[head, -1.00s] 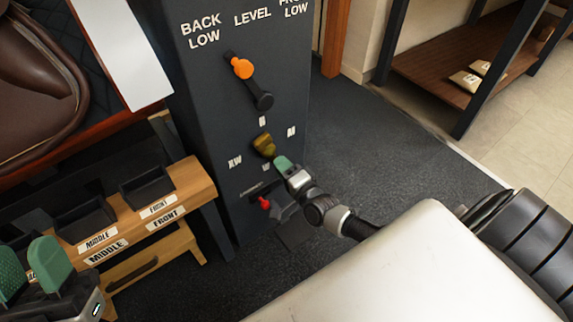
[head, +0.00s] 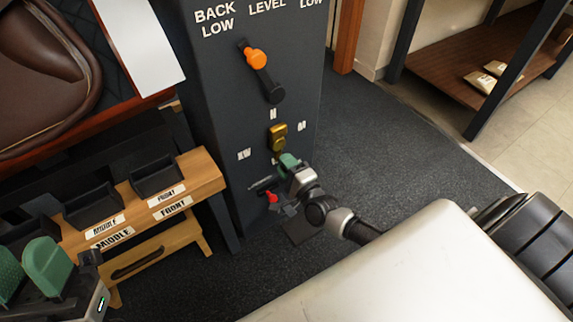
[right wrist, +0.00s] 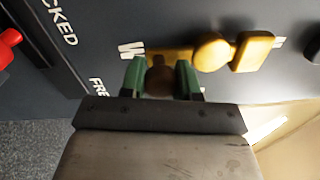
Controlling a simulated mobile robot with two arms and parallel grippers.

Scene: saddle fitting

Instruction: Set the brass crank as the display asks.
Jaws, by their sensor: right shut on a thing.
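The brass crank (head: 278,135) sits on the front of the dark column (head: 225,105), among white letter marks: N above, M to the right, XW to the left. My right gripper (head: 289,164) is at its lower end. In the right wrist view, the green fingers of my right gripper (right wrist: 160,78) are shut on the knob of the crank (right wrist: 212,52), beside the W mark. The crank's block-shaped end points away from W, toward N. My left gripper (head: 28,272) is at the lower left, its green fingers apart and empty. No display reading is legible.
An orange-knobbed black lever (head: 262,70) is above the crank, under BACK LOW and LEVEL labels. A red knob (head: 272,196) is just below; in the right wrist view this red knob (right wrist: 9,40) is near LOCKED and FREE lettering. A wooden rack (head: 205,180) with black trays stands left.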

